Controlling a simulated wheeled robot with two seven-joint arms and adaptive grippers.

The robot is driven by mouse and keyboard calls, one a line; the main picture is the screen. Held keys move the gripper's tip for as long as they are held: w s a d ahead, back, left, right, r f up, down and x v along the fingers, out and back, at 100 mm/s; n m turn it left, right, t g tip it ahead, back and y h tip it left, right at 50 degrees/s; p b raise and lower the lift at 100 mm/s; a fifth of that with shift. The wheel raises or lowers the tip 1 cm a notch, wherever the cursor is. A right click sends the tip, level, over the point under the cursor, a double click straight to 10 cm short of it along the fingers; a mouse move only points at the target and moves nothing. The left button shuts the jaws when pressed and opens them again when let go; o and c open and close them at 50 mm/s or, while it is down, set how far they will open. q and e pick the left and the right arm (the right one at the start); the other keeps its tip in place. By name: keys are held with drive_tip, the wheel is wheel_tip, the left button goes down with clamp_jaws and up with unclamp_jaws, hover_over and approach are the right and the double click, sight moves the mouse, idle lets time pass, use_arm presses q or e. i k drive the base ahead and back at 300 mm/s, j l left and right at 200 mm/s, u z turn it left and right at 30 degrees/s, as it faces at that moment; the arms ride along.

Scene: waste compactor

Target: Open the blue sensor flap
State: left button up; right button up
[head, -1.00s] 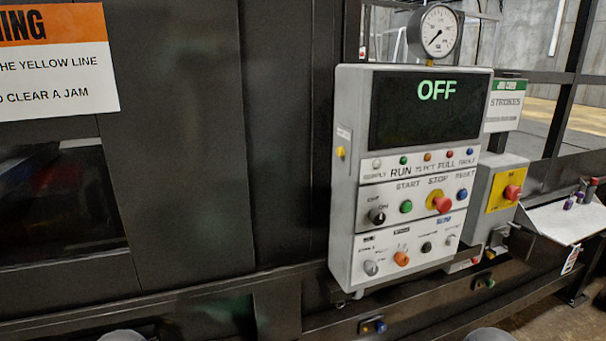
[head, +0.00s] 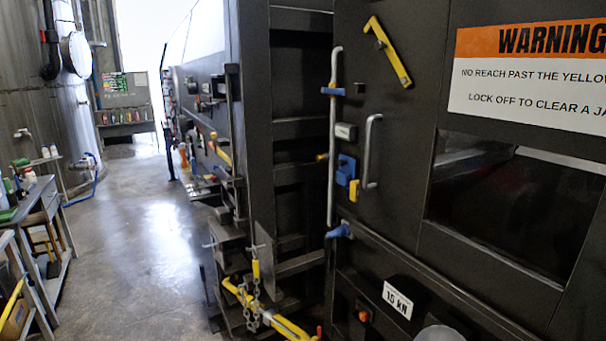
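No part is clearly readable as the blue sensor flap. A small blue block (head: 346,170) sits on the dark compactor door, left of a grey door handle (head: 371,152), with a yellow piece (head: 353,190) just below it. I cannot tell whether this block is the flap or whether it is open.
A yellow lever (head: 388,52) is above the handle. A warning sign (head: 530,75) and dark window (head: 510,200) are to the right. Yellow bars with chain (head: 265,315) jut out low in front. A workbench (head: 40,200) stands left, with clear floor (head: 140,250) between.

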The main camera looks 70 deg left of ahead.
sight(346, 172)
drive_tip(key=u, duration=1.95)
drive_tip(key=j+u, duration=0.1)
drive_tip(key=i, duration=0.05)
